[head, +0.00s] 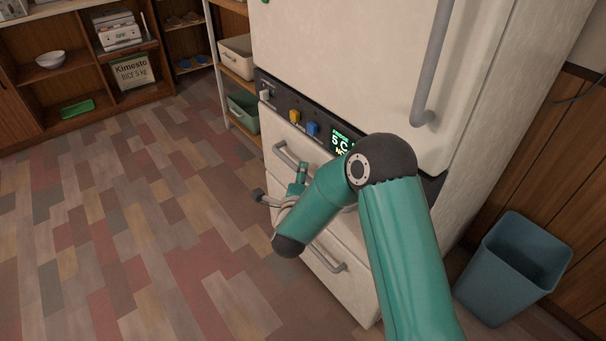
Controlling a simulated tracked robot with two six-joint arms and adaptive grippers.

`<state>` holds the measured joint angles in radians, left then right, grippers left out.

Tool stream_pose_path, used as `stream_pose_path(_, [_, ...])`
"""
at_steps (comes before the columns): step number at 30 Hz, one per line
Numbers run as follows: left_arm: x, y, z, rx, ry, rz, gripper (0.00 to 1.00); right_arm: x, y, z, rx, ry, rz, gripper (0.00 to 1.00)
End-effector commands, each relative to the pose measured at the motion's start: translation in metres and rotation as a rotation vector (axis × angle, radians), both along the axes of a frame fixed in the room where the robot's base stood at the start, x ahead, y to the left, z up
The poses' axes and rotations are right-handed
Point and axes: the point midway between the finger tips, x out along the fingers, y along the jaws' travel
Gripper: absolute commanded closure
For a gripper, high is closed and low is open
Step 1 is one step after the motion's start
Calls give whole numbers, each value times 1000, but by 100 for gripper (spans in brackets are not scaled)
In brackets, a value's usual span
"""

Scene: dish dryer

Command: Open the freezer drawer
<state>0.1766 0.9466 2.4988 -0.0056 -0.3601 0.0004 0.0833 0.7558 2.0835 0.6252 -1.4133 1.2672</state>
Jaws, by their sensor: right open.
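The white freezer has two drawers below the control panel. The upper drawer (312,152) looks closed, and its grey bar handle (283,154) shows at its left part. The lower drawer (350,287) also looks closed, with a grey bar handle (322,257). My right gripper (261,197) is open in front of the drawers, to the left of and below the upper handle in the picture. My teal right forearm covers part of the drawer fronts and of the gripper. I cannot tell whether the gripper touches anything. My left gripper is not in view.
The control panel (275,101) with knobs and a lit display (341,142) is above the drawers. A large door handle (434,70) is higher up. A blue bin (485,291) stands to the right. Shelves stand at the back left. The floor (120,230) at left is clear.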

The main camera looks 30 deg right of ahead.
Motion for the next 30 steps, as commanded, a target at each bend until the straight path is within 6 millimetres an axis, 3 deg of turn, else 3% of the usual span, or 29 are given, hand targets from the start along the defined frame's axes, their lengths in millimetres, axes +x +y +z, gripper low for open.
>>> stream_pose_path(13, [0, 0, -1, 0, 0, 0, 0, 9, -8, -2, -1, 1, -1, 57])
stream_pose_path(21, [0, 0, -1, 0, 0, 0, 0, 8, -8, -2, 1, 1, -2, 100])
stream_pose_path(30, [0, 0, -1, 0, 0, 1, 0, 8, -11, -3, 1, 3, -1, 100])
